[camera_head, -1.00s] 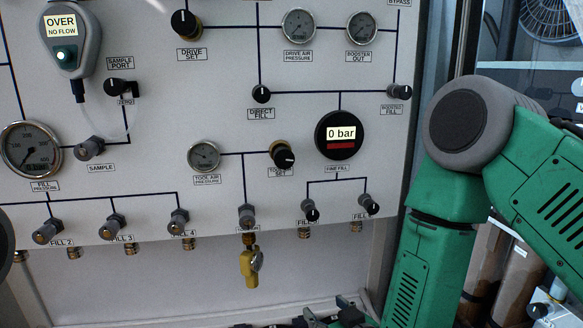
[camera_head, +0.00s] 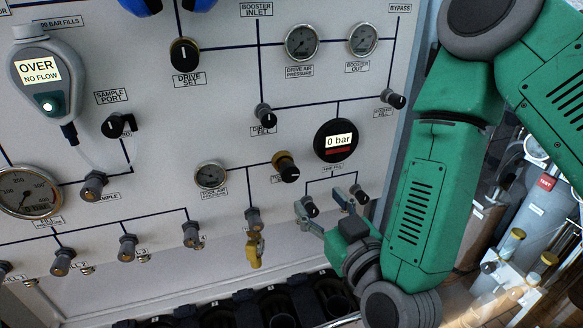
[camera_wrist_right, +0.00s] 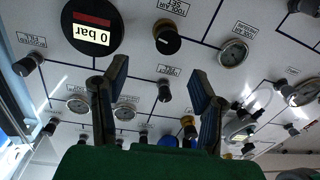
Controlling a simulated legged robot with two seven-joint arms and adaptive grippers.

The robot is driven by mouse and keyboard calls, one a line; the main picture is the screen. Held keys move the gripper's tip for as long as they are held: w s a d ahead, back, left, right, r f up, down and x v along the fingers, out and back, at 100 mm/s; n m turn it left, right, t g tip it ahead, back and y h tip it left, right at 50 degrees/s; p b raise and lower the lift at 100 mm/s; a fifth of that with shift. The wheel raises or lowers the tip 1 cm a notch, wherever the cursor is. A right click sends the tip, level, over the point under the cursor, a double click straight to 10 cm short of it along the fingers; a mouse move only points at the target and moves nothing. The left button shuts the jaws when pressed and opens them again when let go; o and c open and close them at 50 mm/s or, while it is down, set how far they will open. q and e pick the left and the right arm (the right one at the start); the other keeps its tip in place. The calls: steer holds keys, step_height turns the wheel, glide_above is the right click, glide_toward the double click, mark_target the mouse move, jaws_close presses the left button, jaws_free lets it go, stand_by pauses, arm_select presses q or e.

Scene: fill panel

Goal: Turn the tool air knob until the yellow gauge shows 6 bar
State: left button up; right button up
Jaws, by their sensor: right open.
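The tool air knob (camera_head: 286,170), black with a brass collar, is on the panel right of the small tool air pressure gauge (camera_head: 210,176). In the wrist view the knob (camera_wrist_right: 167,37) appears upside down, beyond the fingers. My right gripper (camera_head: 328,203) is open and empty, below and right of the knob, in front of the fine fill valves. Its two spread fingers also show in the wrist view (camera_wrist_right: 160,85). My left gripper is out of view.
A round display (camera_head: 336,141) reading 0 bar sits right of the knob. Fill valve knobs (camera_head: 310,207) are close to my right fingers. A direct fill knob (camera_head: 265,115) is above. A grey meter (camera_head: 42,80) reads OVER, NO FLOW. Dark holders line the floor below.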

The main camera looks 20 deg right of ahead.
mark_target(293, 174)
steer(key=w+b, duration=0.2)
steer(key=w+a+b, duration=0.1)
steer(key=w+b, duration=0.4)
steer(key=w, duration=0.1)
steer(key=shift+w+a+r+b, duration=0.1)
steer(key=shift+w+a+b, duration=0.05)
steer(key=shift+b, duration=0.25)
steer(key=w, duration=0.1)
steer(key=w+a, duration=0.1)
steer(key=w, duration=0.1)
steer(key=shift+a, duration=0.15)
steer(key=shift+w+a, duration=0.15)
steer(key=shift+a, duration=0.25)
steer(key=shift+d, duration=0.6)
jaws_close()
